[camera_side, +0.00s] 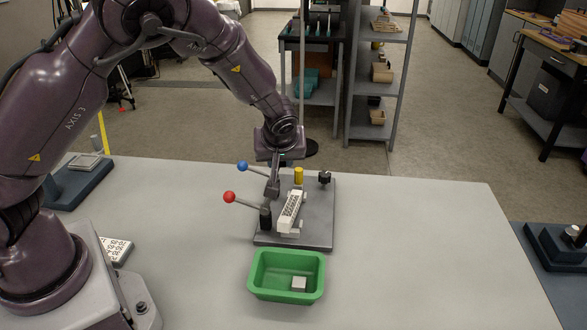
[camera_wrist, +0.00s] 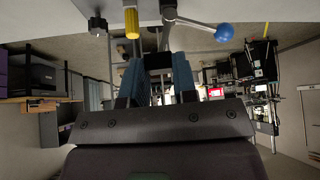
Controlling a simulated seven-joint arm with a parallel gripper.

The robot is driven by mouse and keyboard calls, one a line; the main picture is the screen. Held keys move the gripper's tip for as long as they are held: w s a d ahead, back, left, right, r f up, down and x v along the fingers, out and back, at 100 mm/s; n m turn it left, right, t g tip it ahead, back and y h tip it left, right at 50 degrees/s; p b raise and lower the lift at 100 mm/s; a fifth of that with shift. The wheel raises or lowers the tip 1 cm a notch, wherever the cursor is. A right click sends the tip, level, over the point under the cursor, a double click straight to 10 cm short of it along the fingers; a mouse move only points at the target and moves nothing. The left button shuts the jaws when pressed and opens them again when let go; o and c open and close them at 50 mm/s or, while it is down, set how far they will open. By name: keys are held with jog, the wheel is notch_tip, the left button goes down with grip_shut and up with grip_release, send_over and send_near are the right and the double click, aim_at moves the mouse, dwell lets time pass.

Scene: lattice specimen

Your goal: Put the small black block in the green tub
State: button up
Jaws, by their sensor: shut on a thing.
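My gripper (camera_side: 276,174) points down over the fixture plate, at the lever with the blue knob (camera_side: 242,166). In the wrist view its two blue fingers (camera_wrist: 158,62) stand a little apart, and the grey stem of the blue-knobbed lever (camera_wrist: 225,32) runs to the gap between their tips. The green tub (camera_side: 258,262) stands in front of the fixture. A small light grey block (camera_side: 299,284) lies in it, at the right.
The grey fixture plate (camera_side: 322,222) holds a white lattice specimen (camera_side: 290,211), a red-knobbed lever (camera_side: 229,197), a yellow post (camera_side: 298,175) and a black knob (camera_side: 324,177). A white keypad-like panel (camera_side: 116,248) lies at the left. The table (camera_side: 430,250) is clear at the right.

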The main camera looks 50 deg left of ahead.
jog(key=s+d+r, duration=0.1)
jog(key=s+r, duration=0.2)
jog(key=s, duration=0.5)
jog(key=d+m+t+h, duration=0.3)
jog(key=d+m+h, duration=0.2)
jog(key=d+m, duration=0.5)
jog(key=s+f+m+h, duration=0.1)
jog(key=f+m, duration=0.2)
jog(key=s+d+f+m+g+h, duration=0.1)
jog(key=s+f+m+h, duration=0.1)
jog(key=f+m, duration=0.1)
jog(key=s+d+f+m+h, duration=0.1)
jog(key=f+m, duration=0.2)
jog(key=shift+s+d+f+g+h, duration=0.15)
jog(key=shift+s+f+g+h, duration=0.15)
jog(key=shift+s+f+g, duration=0.1)
jog(key=shift+s+d+f+m, duration=0.15)
jog(key=shift+s+d+m, duration=0.1)
jog(key=shift+d+m, duration=0.3)
jog(key=shift+a+f, duration=0.1)
jog(key=shift+f, duration=0.65)
jog(key=o, duration=1.5)
jog(key=shift+c, duration=0.2)
